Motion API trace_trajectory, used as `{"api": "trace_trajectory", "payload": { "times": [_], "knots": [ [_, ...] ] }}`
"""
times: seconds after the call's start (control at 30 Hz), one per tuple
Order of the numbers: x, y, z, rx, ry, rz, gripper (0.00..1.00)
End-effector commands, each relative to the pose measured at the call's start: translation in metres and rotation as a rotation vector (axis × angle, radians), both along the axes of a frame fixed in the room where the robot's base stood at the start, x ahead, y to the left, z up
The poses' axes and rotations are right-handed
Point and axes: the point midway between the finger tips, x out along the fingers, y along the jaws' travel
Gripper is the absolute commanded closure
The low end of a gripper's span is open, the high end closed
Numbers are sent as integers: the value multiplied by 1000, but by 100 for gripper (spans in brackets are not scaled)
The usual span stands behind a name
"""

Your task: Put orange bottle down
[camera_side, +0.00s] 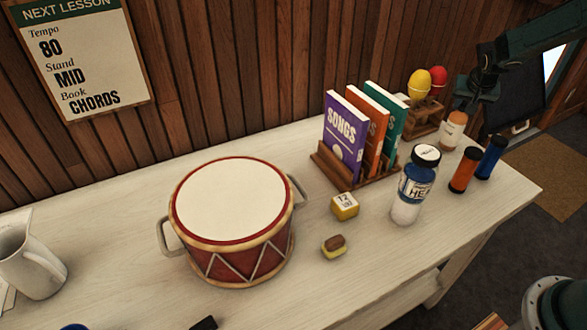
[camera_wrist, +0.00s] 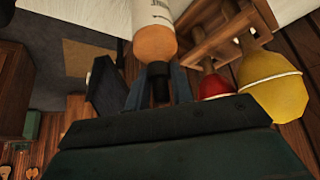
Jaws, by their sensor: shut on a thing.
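The orange bottle (camera_side: 453,130) has an orange shoulder and a white label. It hangs roughly upright from my gripper (camera_side: 465,98) at the far right end of the table (camera_side: 110,235). In the wrist view, the orange bottle (camera_wrist: 154,38) shows its orange shoulder and black neck or cap. My gripper (camera_wrist: 158,88) is shut on that dark top between its fingers. The bottle's base is over or at the tabletop. I cannot tell whether it touches.
Close by stand an orange cylinder (camera_side: 464,171), a blue cylinder (camera_side: 491,157) and a blue-and-white jar (camera_side: 413,187). A wooden rack (camera_side: 427,118) with yellow and red egg-shaped shakers is left of the bottle. Books (camera_side: 346,140) and a drum (camera_side: 233,235) stand further left.

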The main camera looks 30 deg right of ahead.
Motion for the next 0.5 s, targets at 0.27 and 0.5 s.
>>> {"api": "trace_trajectory", "payload": {
  "times": [0.27, 0.5],
  "knots": [
    [0, 0, -2, 0, 0, 0, 63],
    [0, 0, -2, 0, 0, 0, 55]
  ]
}}
